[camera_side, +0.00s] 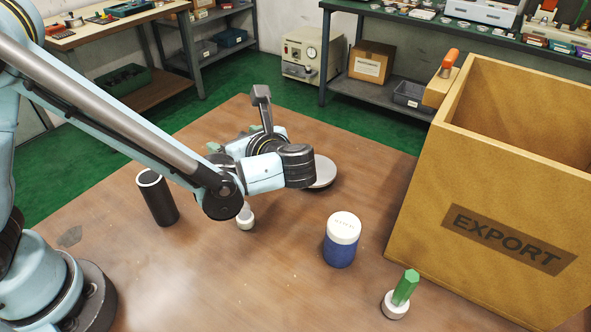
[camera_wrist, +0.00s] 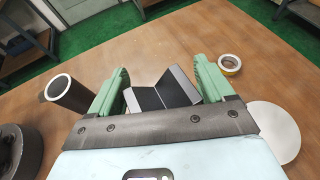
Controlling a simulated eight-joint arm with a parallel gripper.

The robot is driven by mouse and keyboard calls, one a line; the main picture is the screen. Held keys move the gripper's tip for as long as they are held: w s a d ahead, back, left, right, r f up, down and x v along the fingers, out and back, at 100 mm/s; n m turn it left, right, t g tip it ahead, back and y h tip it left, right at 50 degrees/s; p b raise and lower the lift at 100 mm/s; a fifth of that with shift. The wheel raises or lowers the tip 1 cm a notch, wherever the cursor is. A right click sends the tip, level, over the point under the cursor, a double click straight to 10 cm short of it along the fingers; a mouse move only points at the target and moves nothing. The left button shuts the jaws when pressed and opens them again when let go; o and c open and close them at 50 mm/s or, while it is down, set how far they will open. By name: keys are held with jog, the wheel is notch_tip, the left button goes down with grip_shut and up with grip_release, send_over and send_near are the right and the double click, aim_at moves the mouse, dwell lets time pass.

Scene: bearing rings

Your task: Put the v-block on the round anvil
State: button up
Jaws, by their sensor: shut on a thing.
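My gripper (camera_wrist: 163,72) has two green fingers, shut on the v-block (camera_wrist: 165,92), a dark grey block with a V-shaped groove and lighter end faces. In the side view, my wrist hides the block and most of the fingers. I cannot tell whether the block touches the table. The round anvil (camera_wrist: 274,132), a flat silver disc, lies to the right of the gripper in the wrist view, apart from the block. In the side view the anvil (camera_side: 323,173) shows partly behind my wrist, with its top bare where visible.
On the table (camera_side: 190,255) stand a black tube (camera_side: 158,198), a small white item (camera_side: 245,217), a blue jar with white lid (camera_side: 341,240) and a green hexagonal bar in a white ring (camera_side: 404,289). A tape roll (camera_wrist: 230,64) lies beyond the fingers. A large EXPORT box (camera_side: 480,200) stands right.

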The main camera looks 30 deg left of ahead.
jog(key=w+d+r+m+t+h, duration=0.1)
jog(key=w+d+r+m+t, duration=0.15)
jog(key=d, duration=0.55)
jog(key=w+d+r+m+t+h, duration=0.1)
jog(key=w+d+m+t+h, duration=0.15)
jog(key=d, duration=0.55)
jog(key=shift+y, duration=0.25)
jog(key=x, duration=0.4)
jog(key=f+x, duration=0.1)
jog(key=x, duration=0.4)
jog(key=f+x, duration=0.1)
jog(key=x, duration=0.3)
jog(key=shift+d+f, duration=0.2)
jog(key=shift+f, duration=1.95)
jog(key=o, duration=1.5)
jog(key=shift+f, duration=0.15)
jog(key=shift+o, duration=0.2)
